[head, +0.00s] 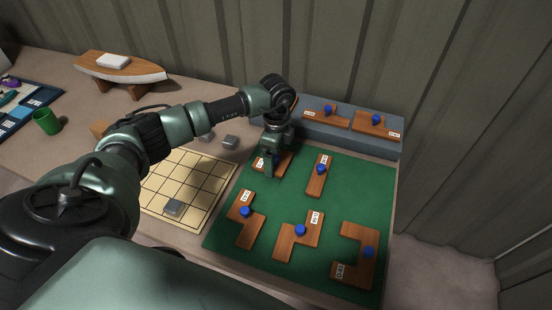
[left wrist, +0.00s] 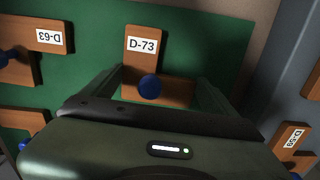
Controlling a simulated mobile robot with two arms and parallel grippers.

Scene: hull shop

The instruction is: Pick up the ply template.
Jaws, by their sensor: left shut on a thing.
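Several wooden ply templates with blue knobs and white labels are in the head view. My left gripper (head: 269,168) points down over one template (head: 286,163) at the upper left of the green mat (head: 345,190). In the left wrist view that template is L-shaped (left wrist: 141,60), labelled D-73, with a blue knob (left wrist: 150,87). The fingers of my left gripper (left wrist: 160,86) stand on either side of it, shut on it. Part of the template is hidden behind the gripper. I cannot tell whether it is clear of the mat. My right gripper is not in view.
Other templates lie close by on the mat, one to the right (head: 316,180) and one below (head: 243,228). A grey raised ledge (head: 352,141) with two more templates stands behind. A gridded board (head: 190,168) with a grey block (head: 173,207) lies left. A corrugated wall rises behind.

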